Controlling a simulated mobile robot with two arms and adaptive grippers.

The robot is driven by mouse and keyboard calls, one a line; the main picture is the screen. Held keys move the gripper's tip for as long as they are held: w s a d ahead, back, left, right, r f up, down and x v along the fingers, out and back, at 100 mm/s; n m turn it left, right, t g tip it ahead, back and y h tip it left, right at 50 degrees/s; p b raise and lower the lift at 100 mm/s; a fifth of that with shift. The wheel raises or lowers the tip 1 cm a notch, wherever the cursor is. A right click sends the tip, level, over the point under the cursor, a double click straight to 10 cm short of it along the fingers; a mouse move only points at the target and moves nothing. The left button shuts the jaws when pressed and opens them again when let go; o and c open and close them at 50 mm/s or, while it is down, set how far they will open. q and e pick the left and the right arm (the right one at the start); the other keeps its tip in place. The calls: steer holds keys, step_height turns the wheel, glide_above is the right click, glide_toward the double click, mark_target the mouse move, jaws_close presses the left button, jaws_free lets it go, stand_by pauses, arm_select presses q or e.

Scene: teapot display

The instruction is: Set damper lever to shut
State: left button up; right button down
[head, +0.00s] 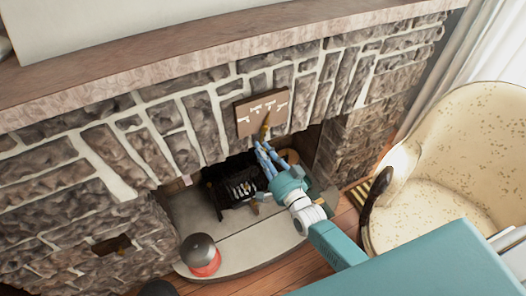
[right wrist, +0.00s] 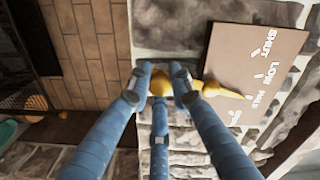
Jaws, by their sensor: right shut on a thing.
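The damper plate (head: 250,119) is a brown panel on the stone front above the firebox opening. In the right wrist view the plate (right wrist: 235,62) carries white labels, with SHUT and LOW readable. The brass damper lever (right wrist: 208,86) has a round knob and a pointed end lying near the third label down, away from SHUT. The lever (head: 266,127) also shows below the plate in the head view. My right gripper (right wrist: 160,88) is shut on the lever's knob, its blue fingers around it. In the head view my right gripper (head: 261,147) reaches up to it. My left gripper is not in view.
A red object with a dark domed top (head: 201,256) stands on the hearth (head: 235,242) at left. A cream armchair (head: 455,165) is close on the right. A stone mantel (head: 150,65) runs above.

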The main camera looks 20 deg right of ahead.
steer(key=shift+d, duration=0.1)
steer(key=d+n, duration=0.1)
steer(key=n, duration=0.1)
steer(key=d+n, duration=0.1)
steer(key=n, duration=0.1)
steer(key=d+n, duration=0.1)
steer(key=n, duration=0.1)
steer(key=shift+w+d, duration=0.3)
steer(key=shift+d, duration=0.1)
steer(key=n, duration=0.1)
steer(key=d+n, duration=0.1)
steer(key=shift+w+d+r+n+p, duration=0.1)
steer(key=shift+d+r+n+p, duration=0.2)
steer(key=shift+r, duration=0.1)
steer(key=shift+w+d+r+n+p, duration=0.15)
steer(key=shift+d+r+n, duration=0.2)
steer(key=shift+n, duration=0.5)
steer(key=shift+s+d+r+n+p, duration=0.15)
steer(key=shift+d+r+n, duration=0.2)
steer(key=shift+n, duration=0.5)
steer(key=shift+w+d, duration=0.1)
steer(key=shift+w, duration=0.05)
steer(key=c, duration=1.6)
jaws_free()
steer(key=shift+f, duration=0.1)
